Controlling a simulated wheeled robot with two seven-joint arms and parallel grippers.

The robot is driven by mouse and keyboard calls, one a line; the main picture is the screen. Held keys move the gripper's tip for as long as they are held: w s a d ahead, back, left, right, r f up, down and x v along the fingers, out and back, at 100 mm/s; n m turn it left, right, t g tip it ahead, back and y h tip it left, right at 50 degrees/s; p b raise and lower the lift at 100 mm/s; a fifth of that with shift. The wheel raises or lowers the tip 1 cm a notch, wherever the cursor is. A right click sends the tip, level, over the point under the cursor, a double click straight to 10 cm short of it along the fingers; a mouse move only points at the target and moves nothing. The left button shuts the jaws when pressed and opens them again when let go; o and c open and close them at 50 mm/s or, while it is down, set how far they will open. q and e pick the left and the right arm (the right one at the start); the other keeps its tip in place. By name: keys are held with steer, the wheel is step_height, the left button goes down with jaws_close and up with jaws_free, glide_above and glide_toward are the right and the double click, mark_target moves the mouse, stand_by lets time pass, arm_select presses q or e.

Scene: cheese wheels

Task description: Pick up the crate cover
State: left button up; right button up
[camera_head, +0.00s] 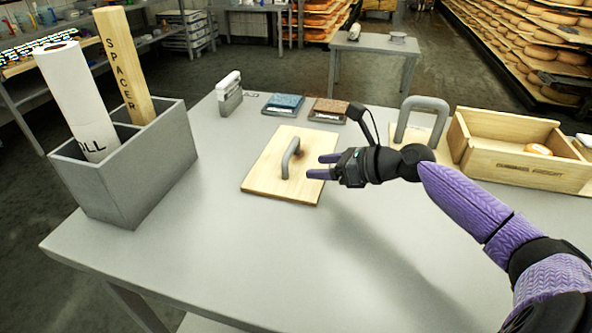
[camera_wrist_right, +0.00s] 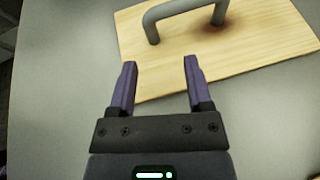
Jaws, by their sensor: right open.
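The crate cover (camera_head: 270,183) is a flat light-wood board with a grey arched handle (camera_head: 289,158) on top. It lies flat on the grey table in the head view. My right gripper (camera_head: 321,166) is open and empty, just right of the handle and above the cover's right side. In the right wrist view the cover (camera_wrist_right: 250,59) fills the top right, with its handle (camera_wrist_right: 185,12) beyond the open fingers (camera_wrist_right: 158,80). The fingers do not touch the handle. My left gripper is out of view.
A wooden crate (camera_head: 525,172) holding a cheese wheel (camera_head: 538,150) stands at right, beside another grey handle (camera_head: 420,104). A grey bin (camera_head: 150,170) with a roll (camera_head: 72,95) and a spacer (camera_head: 124,65) stands at left. Two small pads (camera_head: 284,103) lie behind the cover. The table front is clear.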

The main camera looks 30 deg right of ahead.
mark_target(286, 166)
steer(key=b+x, duration=0.1)
steer(key=x, duration=0.3)
steer(key=a+b+x, duration=0.1)
steer(key=b+x, duration=0.1)
steer(key=x, duration=0.2)
steer(key=shift+s, duration=0.15)
steer(key=shift+r, duration=0.1)
steer(key=shift+c, duration=0.5)
steer(key=c, duration=0.7)
jaws_close()
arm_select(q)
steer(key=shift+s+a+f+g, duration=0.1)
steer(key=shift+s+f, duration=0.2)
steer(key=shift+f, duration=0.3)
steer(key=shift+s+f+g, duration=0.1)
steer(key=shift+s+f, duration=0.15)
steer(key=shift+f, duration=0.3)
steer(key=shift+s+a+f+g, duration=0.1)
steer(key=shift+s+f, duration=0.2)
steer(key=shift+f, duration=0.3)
